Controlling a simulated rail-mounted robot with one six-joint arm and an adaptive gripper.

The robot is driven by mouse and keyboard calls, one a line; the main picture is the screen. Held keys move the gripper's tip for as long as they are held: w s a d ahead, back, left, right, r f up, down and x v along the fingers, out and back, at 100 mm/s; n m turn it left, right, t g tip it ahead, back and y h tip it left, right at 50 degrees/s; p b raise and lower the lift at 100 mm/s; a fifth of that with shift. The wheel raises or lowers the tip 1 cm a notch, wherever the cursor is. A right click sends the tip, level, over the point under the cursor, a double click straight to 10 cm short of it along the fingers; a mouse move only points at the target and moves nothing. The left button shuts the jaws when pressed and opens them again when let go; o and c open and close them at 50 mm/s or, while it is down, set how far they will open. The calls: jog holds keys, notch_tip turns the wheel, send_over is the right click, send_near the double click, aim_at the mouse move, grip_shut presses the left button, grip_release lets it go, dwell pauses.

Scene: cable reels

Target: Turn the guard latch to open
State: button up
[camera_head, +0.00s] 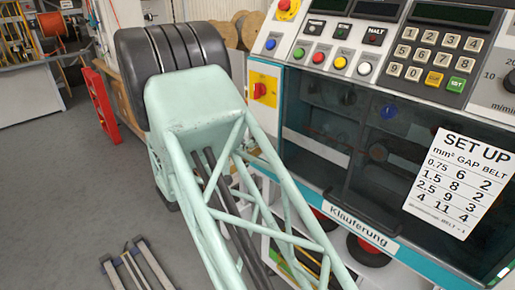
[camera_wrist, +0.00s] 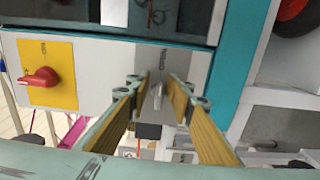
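The guard latch (camera_wrist: 158,94) appears to be the small silver grey lever on the pale panel, in the middle of the wrist view. A small dark label, too blurred to read, is above it. My gripper (camera_wrist: 154,86) is open, with its two yellow-brown padded fingers on either side of the lever. I see a gap on each side and cannot tell how deep the fingers reach. The dark see-through guard (camera_head: 390,140) covers the machine front in the head view and looks closed. There, my pale green arm hides the gripper and latch.
A red rotary switch on a yellow plate (camera_wrist: 47,76) is left of the gripper; it also shows in the head view (camera_head: 264,89). Buttons and a keypad (camera_head: 436,55) are above the guard. A set-up sheet (camera_head: 459,182) is on it. Grey floor (camera_head: 60,180) is mostly open at left.

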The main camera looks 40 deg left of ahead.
jog(key=shift+s, duration=0.2)
jog(key=s+a, duration=0.1)
jog(key=s, duration=1)
jog(key=shift+s+a, duration=0.25)
jog(key=shift+a, duration=0.15)
jog(key=shift+w+d, duration=0.1)
dwell(0.4)
